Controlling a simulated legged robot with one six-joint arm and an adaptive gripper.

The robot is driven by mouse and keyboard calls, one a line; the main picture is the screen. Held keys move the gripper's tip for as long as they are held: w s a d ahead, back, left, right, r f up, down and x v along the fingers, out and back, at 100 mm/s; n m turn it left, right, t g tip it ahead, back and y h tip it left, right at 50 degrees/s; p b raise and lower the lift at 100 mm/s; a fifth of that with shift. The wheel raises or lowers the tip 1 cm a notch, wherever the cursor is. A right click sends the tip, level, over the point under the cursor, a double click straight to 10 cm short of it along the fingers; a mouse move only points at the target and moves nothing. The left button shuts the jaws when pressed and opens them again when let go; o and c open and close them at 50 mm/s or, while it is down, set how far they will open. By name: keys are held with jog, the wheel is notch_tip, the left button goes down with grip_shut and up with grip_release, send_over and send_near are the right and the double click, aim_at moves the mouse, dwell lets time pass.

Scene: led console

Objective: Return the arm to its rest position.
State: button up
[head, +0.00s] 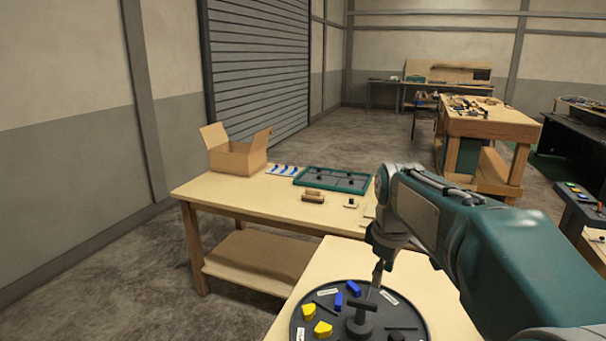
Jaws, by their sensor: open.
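My arm reaches in from the right side of the head view. It is bent at the elbow, and its end hangs down over a near wooden table (292,294). My gripper (375,283) points downward, just above or behind a round dark turntable (408,308). The gripper is small in the picture, and I cannot tell whether it touches anything there. Yellow pieces (322,329), blue pieces (353,288) and a dark central knob (360,322) sit on the turntable. The lower edge of the turntable is cut off.
A second table (232,202) behind holds an open cardboard box (238,155), a green-framed tray (318,184) and small wooden blocks (312,196). A workbench (490,125) stands farther back. A console (578,205) is at the right edge. Floor is clear at left.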

jog(key=s+f+m+t, duration=0.2)
jog(key=s+m, duration=0.3)
jog(key=s, duration=0.6)
jog(key=s+f+m+t, duration=0.2)
jog(key=s+m, duration=0.2)
jog(key=s, duration=0.8)
jog(key=shift+a+m, duration=0.4)
jog(key=shift+w+d, duration=0.1)
jog(key=shift+d, duration=0.05)
